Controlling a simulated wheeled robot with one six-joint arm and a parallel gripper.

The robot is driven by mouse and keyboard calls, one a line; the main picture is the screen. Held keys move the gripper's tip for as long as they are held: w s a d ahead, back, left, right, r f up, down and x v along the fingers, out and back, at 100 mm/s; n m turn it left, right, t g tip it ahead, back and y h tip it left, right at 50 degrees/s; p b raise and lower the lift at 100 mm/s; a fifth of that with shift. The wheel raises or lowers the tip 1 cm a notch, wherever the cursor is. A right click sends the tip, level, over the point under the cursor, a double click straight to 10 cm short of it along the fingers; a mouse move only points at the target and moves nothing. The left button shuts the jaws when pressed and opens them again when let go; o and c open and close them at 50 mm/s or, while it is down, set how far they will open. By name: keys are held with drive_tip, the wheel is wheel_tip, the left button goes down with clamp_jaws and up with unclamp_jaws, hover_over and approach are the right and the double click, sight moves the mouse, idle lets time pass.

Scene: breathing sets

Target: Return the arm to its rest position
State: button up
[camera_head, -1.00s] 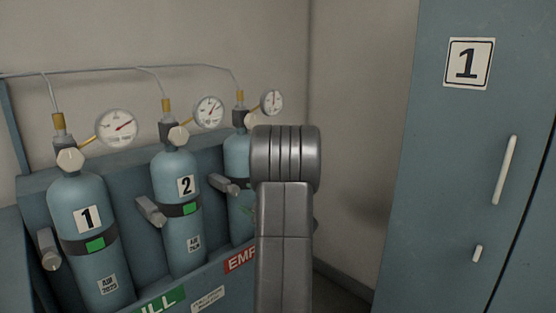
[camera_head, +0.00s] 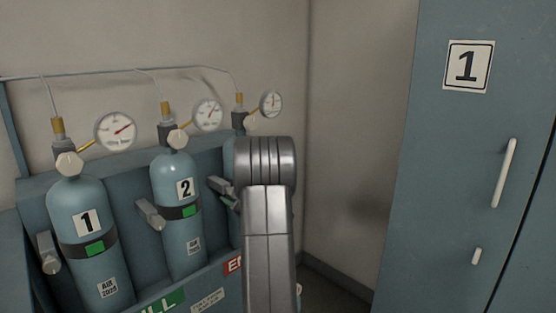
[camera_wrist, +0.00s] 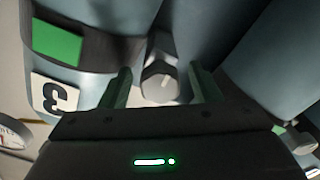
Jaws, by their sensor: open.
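My gripper (camera_wrist: 161,69) is open in the wrist view, with its two green fingers apart. A grey clamp handle (camera_wrist: 160,84) shows between the fingers, and I cannot tell whether they touch it. Cylinder 3 (camera_wrist: 100,12), blue with a dark band and green patch, fills the upper left of the wrist view, its number turned over. In the head view my grey arm stands in front of cylinder 3 and hides most of it. The gripper's fingers are not clear there.
Cylinder 1 (camera_head: 78,215) and cylinder 2 (camera_head: 178,235) stand upright in a blue rack (camera_head: 130,165), with gauges above. A blue cabinet (camera_head: 440,200) marked 1 stands at the right. Between rack and cabinet is bare wall (camera_head: 355,130).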

drive_tip(key=shift+f+m, duration=0.1)
drive_tip(key=shift+m, duration=1.3)
drive_tip(key=shift+d, duration=0.1)
